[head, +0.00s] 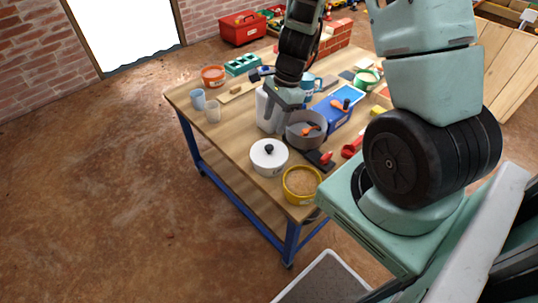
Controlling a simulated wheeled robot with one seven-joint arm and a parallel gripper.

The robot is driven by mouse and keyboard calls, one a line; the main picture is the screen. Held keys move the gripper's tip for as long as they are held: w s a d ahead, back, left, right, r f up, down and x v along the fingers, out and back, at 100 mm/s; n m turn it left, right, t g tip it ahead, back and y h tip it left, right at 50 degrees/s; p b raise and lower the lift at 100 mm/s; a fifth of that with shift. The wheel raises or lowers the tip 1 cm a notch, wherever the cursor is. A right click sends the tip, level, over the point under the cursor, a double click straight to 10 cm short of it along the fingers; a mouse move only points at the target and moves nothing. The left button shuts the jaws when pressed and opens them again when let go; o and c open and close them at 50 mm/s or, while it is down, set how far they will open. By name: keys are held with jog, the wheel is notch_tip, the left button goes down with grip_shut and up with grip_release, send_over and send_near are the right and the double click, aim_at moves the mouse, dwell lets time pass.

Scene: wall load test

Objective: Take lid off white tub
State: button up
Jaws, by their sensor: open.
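The white tub (269,160) stands near the front left edge of the workbench. My gripper (289,112) is open, above the bench and up and to the right of the tub in the picture. It is apart from the lid, close to a white container (265,108) and a grey pot (301,139). My gripper partly hides both of these, and its fingertips are small and hard to make out.
The wooden workbench (233,117) is crowded. A yellow bucket (301,194) with tan contents stands just right of the tub. A blue box (335,120) and red tools (352,148) lie further right; two cups (198,99) stand at the left edge. Bare wood shows left of the tub.

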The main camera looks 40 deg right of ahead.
aim_at(269, 146)
jog(key=x, duration=0.3)
jog(key=shift+f+b, duration=0.3)
jog(key=shift+b, duration=0.05)
jog(key=shift+s+d+b+x, duration=0.15)
jog(key=shift+b+x, duration=0.25)
jog(key=shift+x, duration=0.95)
jog(key=shift+s+d+b+x, duration=0.15)
jog(key=shift+b+x, duration=0.25)
jog(key=shift+x, duration=0.95)
jog(key=shift+w+f, duration=0.1)
jog(key=c, duration=1)
